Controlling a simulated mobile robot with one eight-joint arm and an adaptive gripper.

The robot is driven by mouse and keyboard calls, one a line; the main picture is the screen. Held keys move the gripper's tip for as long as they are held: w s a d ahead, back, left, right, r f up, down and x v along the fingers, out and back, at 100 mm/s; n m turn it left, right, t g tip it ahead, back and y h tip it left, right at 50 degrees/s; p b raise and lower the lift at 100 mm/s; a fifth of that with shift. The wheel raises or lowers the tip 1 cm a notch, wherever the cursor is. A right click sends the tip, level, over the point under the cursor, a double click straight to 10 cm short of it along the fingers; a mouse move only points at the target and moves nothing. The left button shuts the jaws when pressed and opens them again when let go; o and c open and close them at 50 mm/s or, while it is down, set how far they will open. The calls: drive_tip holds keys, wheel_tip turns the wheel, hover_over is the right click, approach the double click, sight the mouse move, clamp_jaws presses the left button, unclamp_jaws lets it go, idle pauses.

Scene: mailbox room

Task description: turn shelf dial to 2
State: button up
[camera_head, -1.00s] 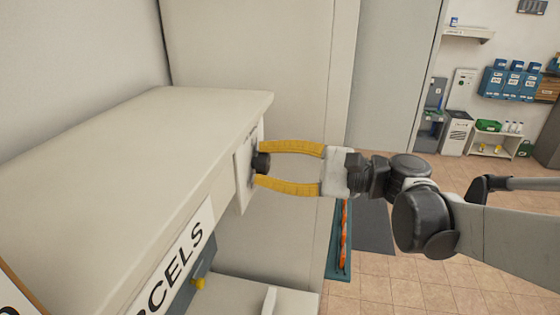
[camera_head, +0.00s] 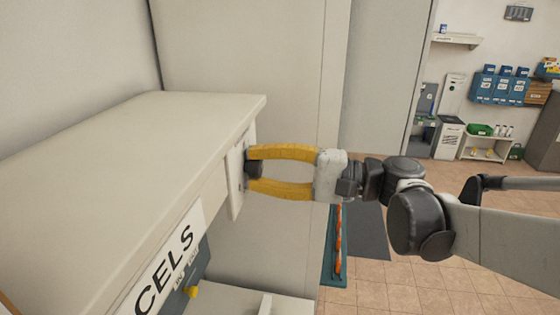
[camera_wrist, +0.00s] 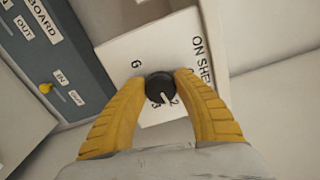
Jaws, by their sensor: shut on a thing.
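The shelf dial is a round black knob (camera_wrist: 160,86) on a white plate (camera_wrist: 186,48), at the middle of the wrist view. It also shows in the head view (camera_head: 252,169) at the shelf's end. A white pointer mark on its face points downward and slightly right in the wrist view, close to a printed character that looks like a 2. Another character stands at the plate's upper left. My gripper (camera_head: 251,168) has its two yellow fingers shut on the dial, one on each side. The fingers hide part of the plate.
The pale shelf (camera_head: 120,145) runs along the left, with a "PARCELS" label (camera_head: 165,265) on its front. A blue-grey panel (camera_wrist: 45,55) with a yellow knob is beside the dial plate. Open floor (camera_head: 385,285) lies to the right.

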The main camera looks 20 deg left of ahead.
drive_tip(key=o, duration=1.1)
drive_tip(key=shift+a, duration=0.1)
drive_tip(key=shift+o, duration=0.2)
drive_tip(key=w+d, duration=0.1)
drive_tip(key=d, duration=1.1)
drive_tip(key=shift+w, duration=0.15)
